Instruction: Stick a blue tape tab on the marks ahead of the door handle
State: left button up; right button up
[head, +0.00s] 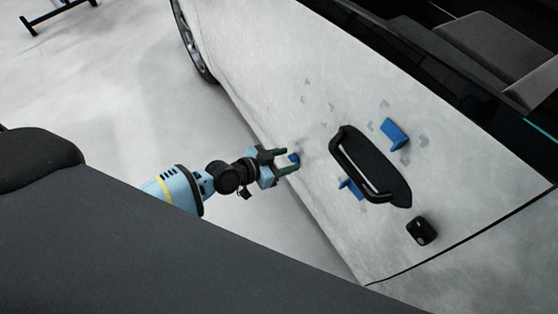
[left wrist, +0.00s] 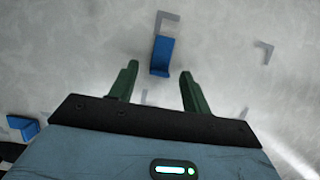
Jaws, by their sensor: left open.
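My left gripper (head: 290,159) is open at the pale car door, its two dark green fingers pointing at the panel. A blue tape tab (head: 294,157) is at the door by the fingertips. In the left wrist view this tab (left wrist: 161,54) lies just beyond the gap between the open fingers (left wrist: 159,71), with grey corner marks (left wrist: 168,19) close to its top and below it. Whether a finger touches it cannot be told. The black door handle (head: 365,165) is to the right. One blue tab (head: 395,134) is above the handle and another (head: 350,188) below it.
More grey corner marks (head: 307,82) are scattered on the door (head: 270,60). A small black box (head: 421,231) is on the door below the handle. A blue tab (left wrist: 22,127) shows at the left wrist view's lower left.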

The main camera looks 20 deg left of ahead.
pick_arm(q)
jog(key=c, duration=1)
jog(key=o, duration=0.4)
grip_shut()
jog(key=shift+s+a, duration=0.45)
jog(key=shift+s, duration=0.15)
jog(key=s+a, duration=0.4)
jog(key=s, duration=0.1)
jog(key=shift+s, duration=0.25)
dwell(0.9)
jog(key=shift+r, duration=0.1)
